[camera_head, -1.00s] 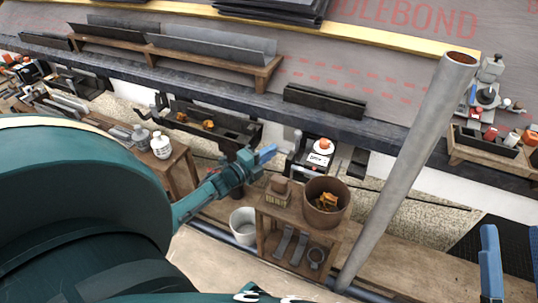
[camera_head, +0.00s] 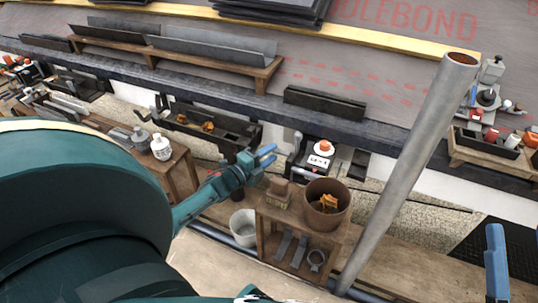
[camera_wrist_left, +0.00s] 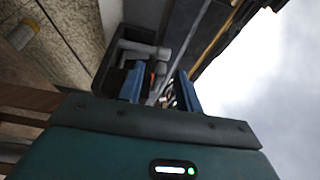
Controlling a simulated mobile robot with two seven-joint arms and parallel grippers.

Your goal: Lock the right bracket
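My left gripper (camera_head: 268,155) is in front of the wall below the roof edge, its two blue fingers apart with nothing between them. In the left wrist view its fingers (camera_wrist_left: 160,88) also stand apart. A grey lever-like fitting (camera_wrist_left: 145,50) on a dark bracket-like part lies just beyond them, near the left finger. In the head view a grey upright fitting (camera_head: 297,142) is right of the gripper, beside a dark unit with a red-orange knob (camera_head: 323,147). I cannot tell for sure which part is the right bracket. Only a blue part of my right gripper (camera_head: 495,245) shows at the lower right.
A wooden stand (camera_head: 268,240) with a brown bucket (camera_head: 326,203) stands below. A white bucket (camera_head: 243,226) is beside it. A tall grey pole (camera_head: 405,180) rises at the right.

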